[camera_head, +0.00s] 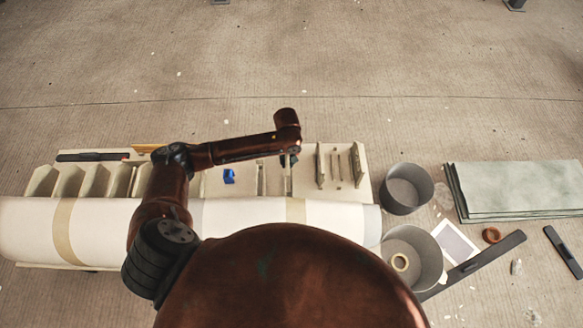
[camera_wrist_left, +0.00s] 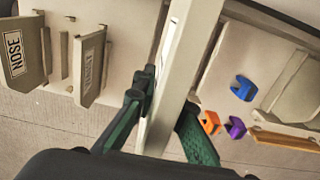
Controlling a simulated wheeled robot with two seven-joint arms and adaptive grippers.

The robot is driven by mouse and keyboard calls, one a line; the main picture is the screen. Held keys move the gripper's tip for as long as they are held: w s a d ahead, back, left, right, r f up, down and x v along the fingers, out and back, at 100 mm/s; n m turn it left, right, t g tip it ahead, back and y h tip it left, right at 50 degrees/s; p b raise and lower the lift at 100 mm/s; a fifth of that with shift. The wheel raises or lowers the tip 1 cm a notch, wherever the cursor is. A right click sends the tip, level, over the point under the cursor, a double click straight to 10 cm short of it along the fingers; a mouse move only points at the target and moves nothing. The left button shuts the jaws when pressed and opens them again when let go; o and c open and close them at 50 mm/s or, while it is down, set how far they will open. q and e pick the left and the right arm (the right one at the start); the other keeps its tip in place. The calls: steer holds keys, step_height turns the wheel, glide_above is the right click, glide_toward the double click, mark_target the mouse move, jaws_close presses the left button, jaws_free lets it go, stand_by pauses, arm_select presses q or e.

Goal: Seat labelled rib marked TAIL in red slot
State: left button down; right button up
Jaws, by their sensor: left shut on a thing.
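My left gripper (camera_head: 288,160) reaches over the workbench, mostly hidden under my arm in the head view. In the left wrist view its dark green fingers (camera_wrist_left: 168,112) are shut on a pale, board-like rib (camera_wrist_left: 190,62), seen nearly edge-on. I cannot read a label on the held rib. Two labelled ribs stand to the left in the wrist view: one marked NOSE (camera_wrist_left: 28,55) and another (camera_wrist_left: 88,68) whose label is too blurred to read. In the head view they appear at the bench's right end (camera_head: 357,163). I cannot make out a red slot. My right gripper is not in view.
A blue block (camera_wrist_left: 243,88), an orange block (camera_wrist_left: 210,122) and a purple block (camera_wrist_left: 235,128) lie near the held rib. A large white roll (camera_head: 100,225) runs along the near bench side. Grey buckets (camera_head: 406,188) and stacked sheets (camera_head: 515,187) are at the right.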

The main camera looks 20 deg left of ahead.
arm_select(q)
step_height(320, 180, down, 9)
steer(key=w+b, duration=0.1)
steer(key=b, duration=0.6)
steer(key=shift+f, duration=0.15)
step_height(320, 180, down, 6)
steer(key=shift+r, duration=0.1)
stand_by(0.5)
